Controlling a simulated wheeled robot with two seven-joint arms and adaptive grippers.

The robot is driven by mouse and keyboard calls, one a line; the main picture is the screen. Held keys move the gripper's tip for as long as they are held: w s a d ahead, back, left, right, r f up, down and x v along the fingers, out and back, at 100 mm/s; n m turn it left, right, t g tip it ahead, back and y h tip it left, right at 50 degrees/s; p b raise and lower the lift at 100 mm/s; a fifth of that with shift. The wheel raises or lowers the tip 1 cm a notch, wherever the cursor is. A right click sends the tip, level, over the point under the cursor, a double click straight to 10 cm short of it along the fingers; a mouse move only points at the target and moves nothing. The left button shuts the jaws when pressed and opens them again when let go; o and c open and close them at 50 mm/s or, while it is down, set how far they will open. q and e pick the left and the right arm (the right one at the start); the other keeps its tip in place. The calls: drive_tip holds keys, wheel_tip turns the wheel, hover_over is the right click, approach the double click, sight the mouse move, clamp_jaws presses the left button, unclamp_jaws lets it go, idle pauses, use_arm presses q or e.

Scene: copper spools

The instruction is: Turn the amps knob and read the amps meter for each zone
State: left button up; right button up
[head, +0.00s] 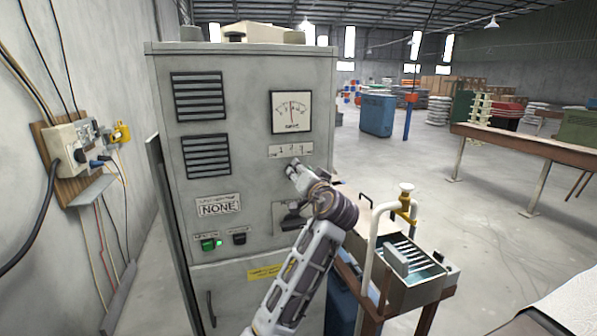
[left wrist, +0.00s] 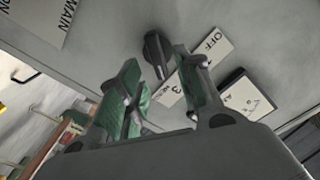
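The amps meter (head: 291,112), a white dial in a black frame, is high on the grey cabinet (head: 240,130); its needle stands near the middle. It also shows tilted in the left wrist view (left wrist: 246,97). A numbered plate (head: 290,150) is below the meter. My left gripper (head: 294,166) is raised at the cabinet front just under this plate and hides the knob there. In the left wrist view the black knob (left wrist: 156,52) appears between and beyond the tips of my open green-padded fingers (left wrist: 156,64). Contact cannot be told. My right gripper is out of view.
A black handle (head: 291,216) sits below my gripper, partly behind my arm. A metal trough (head: 420,288) with pipes stands right of the cabinet. Open floor lies beyond.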

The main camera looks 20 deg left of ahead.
use_arm(q)
drive_tip(key=v, duration=0.9)
drive_tip(key=shift+f, duration=0.1)
